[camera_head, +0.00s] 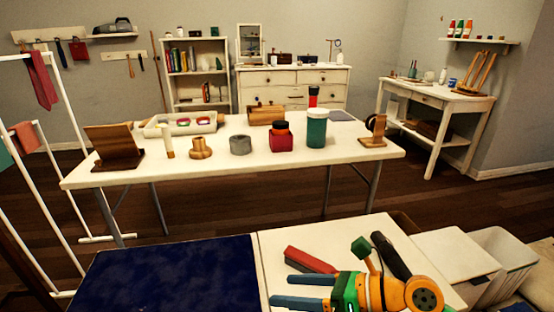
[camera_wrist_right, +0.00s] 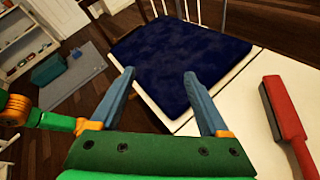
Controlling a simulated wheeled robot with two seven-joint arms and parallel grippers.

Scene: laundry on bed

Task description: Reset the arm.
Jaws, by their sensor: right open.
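My right gripper (camera_head: 279,290) is low in the head view, its two blue-grey fingers apart and pointing left. The right wrist view shows the same open fingers (camera_wrist_right: 159,74) with nothing between them. They reach toward a dark blue pad (camera_head: 175,275), which also fills the upper middle of the wrist view (camera_wrist_right: 185,55). A red brush-like object (camera_head: 310,260) lies on the white surface beside the gripper, apart from it; it is at the right in the wrist view (camera_wrist_right: 285,115). My left gripper is not in the head view.
A long white table (camera_head: 235,165) stands ahead with a teal jar (camera_head: 316,130), a red jar (camera_head: 281,138), a wooden stand (camera_head: 115,148) and other items. A white rack (camera_head: 63,190) is at left. White bins (camera_head: 498,262) are at right. Dark floor lies between the tables.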

